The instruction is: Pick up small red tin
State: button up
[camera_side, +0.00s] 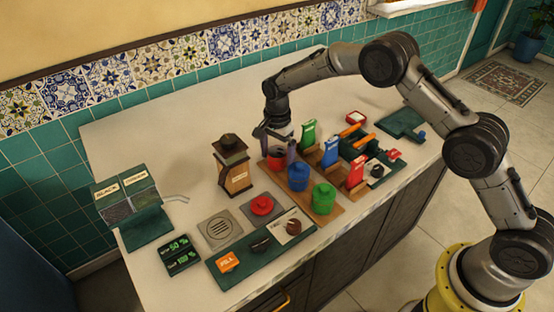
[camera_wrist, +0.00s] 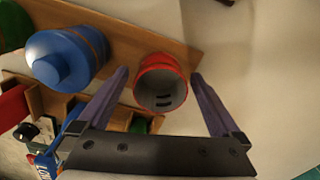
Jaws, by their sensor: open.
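The small red tin (camera_side: 278,164) stands on the wooden board at its far left end, partly hidden by my gripper (camera_side: 277,138) in the side view. In the wrist view the red tin (camera_wrist: 161,82) shows from above, round, with a grey inside or top and two dark slots. My gripper (camera_wrist: 160,76) is open, with one purple finger on each side of the tin. A gap shows between the tin and each finger. I cannot tell how far down the fingers reach beside it.
A blue tin (camera_side: 297,177) stands beside the red tin, and a green tin (camera_side: 323,198) farther along the wooden board (camera_side: 329,218). Upright coloured packets stand behind them. A brown lantern-like canister (camera_side: 232,165) stands to the left.

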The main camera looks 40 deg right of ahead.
jog(key=c, duration=1.4)
jog(key=shift+r, duration=0.2)
